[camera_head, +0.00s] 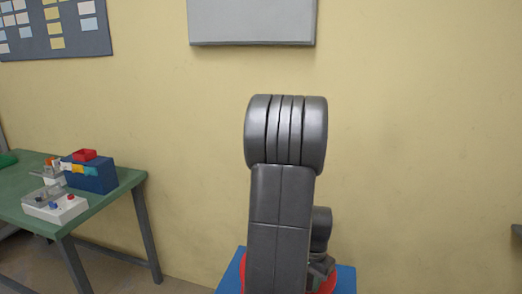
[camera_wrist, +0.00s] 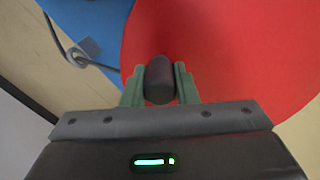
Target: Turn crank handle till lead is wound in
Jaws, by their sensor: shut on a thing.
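In the wrist view, my gripper (camera_wrist: 159,88) is shut on a dark, rounded crank handle (camera_wrist: 159,78), with one green finger on each side of it. The handle stands in front of a large red disc (camera_wrist: 230,50), which fills much of the right side. A grey lead (camera_wrist: 58,35) runs at the upper left to a small grey-blue piece (camera_wrist: 86,50) on a blue surface.
The blue surface (camera_head: 346,279) lies under the disc, close to the yellow wall. A green table (camera_head: 22,212) at the left holds a white device (camera_head: 62,210) and a blue box (camera_head: 95,178). A grey panel (camera_head: 250,20) hangs on the wall above my arm.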

